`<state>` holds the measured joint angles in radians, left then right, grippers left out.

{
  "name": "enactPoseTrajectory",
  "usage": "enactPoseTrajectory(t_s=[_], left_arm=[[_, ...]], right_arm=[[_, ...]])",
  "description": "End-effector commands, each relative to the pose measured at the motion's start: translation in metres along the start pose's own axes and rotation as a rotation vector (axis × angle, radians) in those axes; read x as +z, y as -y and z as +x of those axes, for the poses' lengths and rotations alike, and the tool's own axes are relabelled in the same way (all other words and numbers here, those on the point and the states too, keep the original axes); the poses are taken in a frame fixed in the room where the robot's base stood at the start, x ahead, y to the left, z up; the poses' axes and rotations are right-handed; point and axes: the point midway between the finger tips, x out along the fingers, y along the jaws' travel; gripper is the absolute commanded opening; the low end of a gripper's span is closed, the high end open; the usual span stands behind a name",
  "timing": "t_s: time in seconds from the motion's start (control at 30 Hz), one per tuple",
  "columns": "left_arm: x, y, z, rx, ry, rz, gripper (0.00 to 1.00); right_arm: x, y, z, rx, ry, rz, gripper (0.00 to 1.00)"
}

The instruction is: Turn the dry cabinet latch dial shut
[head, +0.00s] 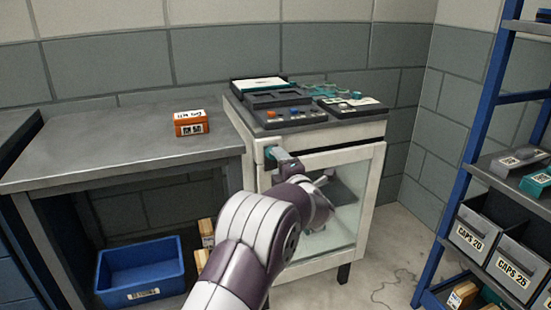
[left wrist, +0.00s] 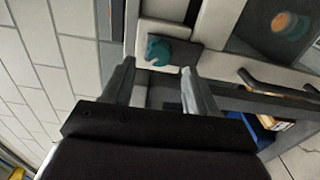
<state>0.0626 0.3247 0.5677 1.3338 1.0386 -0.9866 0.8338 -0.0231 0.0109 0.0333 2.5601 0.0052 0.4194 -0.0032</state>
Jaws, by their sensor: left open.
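The dry cabinet (head: 252,165) is a white cabinet with a glass door (head: 345,200), which looks closed. Its teal latch dial (head: 270,153) is at the upper left of the front, mostly hidden by my left gripper (head: 283,158). In the left wrist view the teal dial (left wrist: 162,49) sits on a dark plate on the white front. My left gripper (left wrist: 158,72) is open and empty, its two fingers pointing at the dial, one to either side in the picture. I cannot tell whether they touch it. My right gripper is not in view.
Devices with buttons (head: 292,115) cover the cabinet top. An orange box (head: 190,123) stands on the grey bench (head: 110,157) at left, with a blue bin (head: 140,270) below. A blue rack (head: 478,125) with labelled bins stands at right. A dark handle (left wrist: 270,86) shows near the dial.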

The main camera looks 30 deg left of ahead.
Motion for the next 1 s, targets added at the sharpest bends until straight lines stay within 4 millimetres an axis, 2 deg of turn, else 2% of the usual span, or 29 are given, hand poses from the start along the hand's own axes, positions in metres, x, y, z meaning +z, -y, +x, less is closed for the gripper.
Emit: enactPoseTrajectory(t_s=[0.03, 0.2, 0.4, 0.93, 1.0], left_arm=[[0.001, -0.005, -0.015, 0.0, 0.005, 0.001, 0.58], [0.001, -0.003, -0.06, 0.0, 0.004, 0.0, 0.58], [0.0, -0.001, -0.089, 0.0, 0.001, 0.0, 0.58], [0.0, 0.0, -0.092, -0.001, 0.0, 0.009, 0.58], [0.009, 0.009, -0.093, -0.041, 0.045, 0.078, 0.58]], right_arm=[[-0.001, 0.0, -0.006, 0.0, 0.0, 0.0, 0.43], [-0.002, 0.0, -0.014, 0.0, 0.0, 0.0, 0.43], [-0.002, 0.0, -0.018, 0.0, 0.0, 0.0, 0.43], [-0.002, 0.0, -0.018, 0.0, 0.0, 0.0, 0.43], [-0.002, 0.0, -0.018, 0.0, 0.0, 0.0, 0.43]])
